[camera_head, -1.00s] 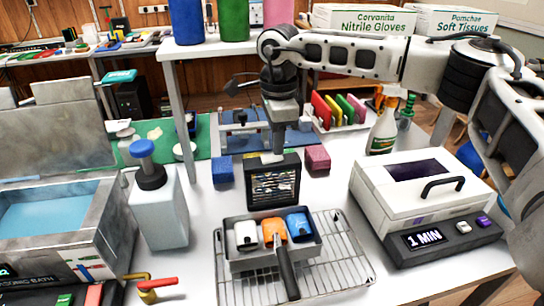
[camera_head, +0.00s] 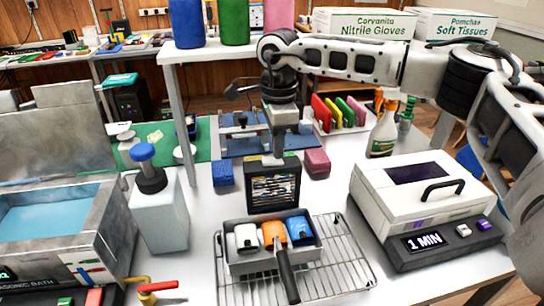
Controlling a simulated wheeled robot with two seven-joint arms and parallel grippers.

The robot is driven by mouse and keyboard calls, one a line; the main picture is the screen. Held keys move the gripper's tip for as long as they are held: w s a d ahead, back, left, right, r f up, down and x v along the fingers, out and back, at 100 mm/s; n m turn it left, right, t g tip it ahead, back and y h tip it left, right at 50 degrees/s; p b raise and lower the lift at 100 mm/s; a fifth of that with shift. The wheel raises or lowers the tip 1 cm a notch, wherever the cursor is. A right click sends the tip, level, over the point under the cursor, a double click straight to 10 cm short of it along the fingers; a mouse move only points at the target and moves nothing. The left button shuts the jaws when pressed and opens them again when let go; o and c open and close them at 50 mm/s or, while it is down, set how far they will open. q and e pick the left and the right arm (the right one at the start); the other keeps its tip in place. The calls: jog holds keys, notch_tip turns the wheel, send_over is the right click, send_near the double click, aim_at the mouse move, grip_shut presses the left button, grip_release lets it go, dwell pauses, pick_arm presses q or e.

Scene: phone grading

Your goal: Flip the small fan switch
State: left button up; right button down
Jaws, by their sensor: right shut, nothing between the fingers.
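The small fan (camera_head: 272,188) is a black square box with a grille front, standing on the white table behind the wire rack. My right gripper (camera_head: 278,155) points down at the fan's top rear edge. It is shut and empty, and its tips are at or just behind the top of the fan. The fan's switch cannot be made out, and I cannot tell whether the tips touch the fan. My left gripper is not in view.
A tray with a black handle (camera_head: 287,276) holds white, orange and blue items on a wire rack (camera_head: 345,262). A blue block (camera_head: 223,172) and a pink block (camera_head: 317,162) flank the fan. A white machine (camera_head: 420,190) stands right, a bottle (camera_head: 158,212) left.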

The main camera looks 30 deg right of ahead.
jog(key=shift+r+p, duration=1.75)
jog(key=shift+r, duration=0.9)
jog(key=shift+r+p, duration=0.3)
jog(key=shift+r, duration=0.1)
jog(key=shift+f, duration=0.15)
